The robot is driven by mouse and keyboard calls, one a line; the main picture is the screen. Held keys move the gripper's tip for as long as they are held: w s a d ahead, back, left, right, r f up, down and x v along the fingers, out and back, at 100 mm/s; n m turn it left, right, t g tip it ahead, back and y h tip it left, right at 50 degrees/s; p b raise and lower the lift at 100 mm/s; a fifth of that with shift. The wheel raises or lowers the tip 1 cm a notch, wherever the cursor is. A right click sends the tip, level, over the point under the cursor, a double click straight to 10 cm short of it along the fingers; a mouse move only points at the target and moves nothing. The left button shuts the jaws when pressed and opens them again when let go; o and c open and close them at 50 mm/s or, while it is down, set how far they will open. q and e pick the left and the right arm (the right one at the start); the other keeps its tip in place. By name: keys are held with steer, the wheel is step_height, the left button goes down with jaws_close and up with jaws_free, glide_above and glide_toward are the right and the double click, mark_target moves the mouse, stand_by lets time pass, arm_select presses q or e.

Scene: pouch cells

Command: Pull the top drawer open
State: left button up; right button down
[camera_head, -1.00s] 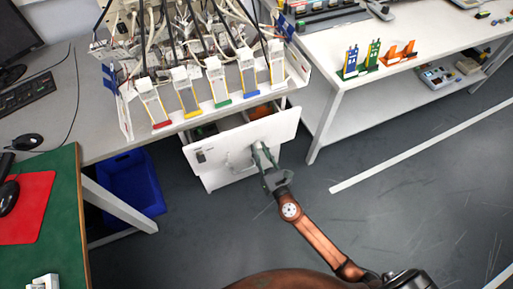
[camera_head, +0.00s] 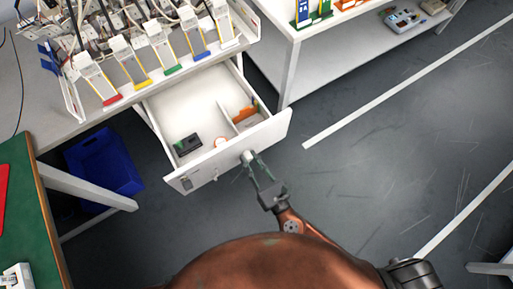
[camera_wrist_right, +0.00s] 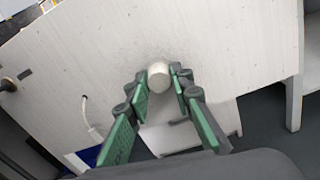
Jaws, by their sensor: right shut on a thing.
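The white top drawer (camera_head: 215,155) stands well out from under the bench in the head view, and its inside shows. Its front panel also fills much of the right wrist view (camera_wrist_right: 225,45). My right gripper (camera_head: 252,164) is at the drawer front. In the right wrist view its green fingers (camera_wrist_right: 159,95) are closed around the pale round knob (camera_wrist_right: 158,73). My left gripper is not in view.
Inside the drawer lie a dark box (camera_head: 187,145) and an orange piece (camera_head: 244,114) beside a divider. A blue bin (camera_head: 103,168) sits under the bench at left. Pouch cells stand on the bench above. Grey floor (camera_head: 370,185) is open at right.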

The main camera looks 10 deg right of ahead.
steer(key=shift+s+d, duration=0.2)
steer(key=shift+s, duration=0.2)
steer(key=c, duration=1.7)
jaws_free()
steer(key=shift+s, duration=0.1)
steer(key=v, duration=1.2)
